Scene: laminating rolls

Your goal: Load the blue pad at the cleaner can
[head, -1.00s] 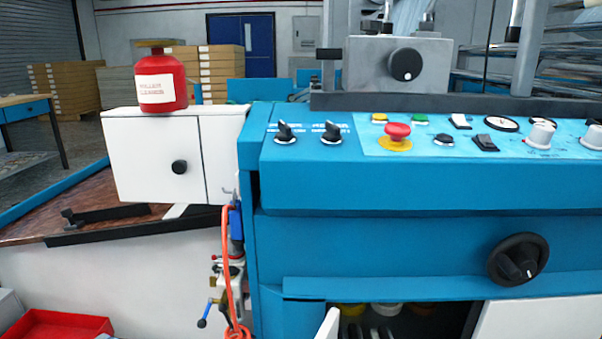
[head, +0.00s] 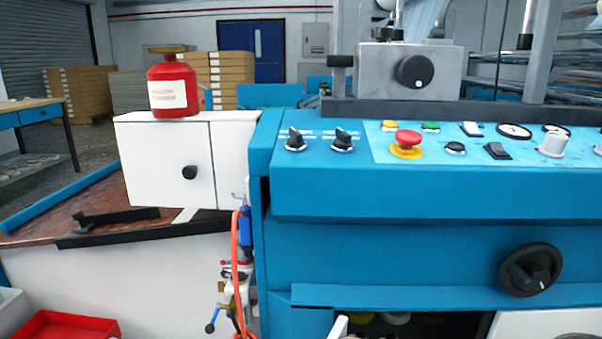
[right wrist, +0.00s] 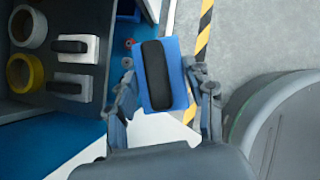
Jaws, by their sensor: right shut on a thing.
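The cleaner can (head: 173,88) is red with a white label and a brass-coloured top. It stands upright on the white cabinet (head: 160,165) at the left end of the blue machine. In the right wrist view my right gripper (right wrist: 165,85) is shut on the blue pad (right wrist: 170,48), which has a black grip along its middle. The pad is held between the two fingers, clear of the shelf to the left. Neither gripper shows in the head view, and my left gripper is not seen.
A shelf in the right wrist view holds a white roll (right wrist: 28,27), a yellow roll (right wrist: 25,72) and pale pads with black grips (right wrist: 74,48). The blue machine's control panel (head: 380,145) has knobs and a red stop button (head: 408,141). A red tray (head: 65,327) lies at lower left.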

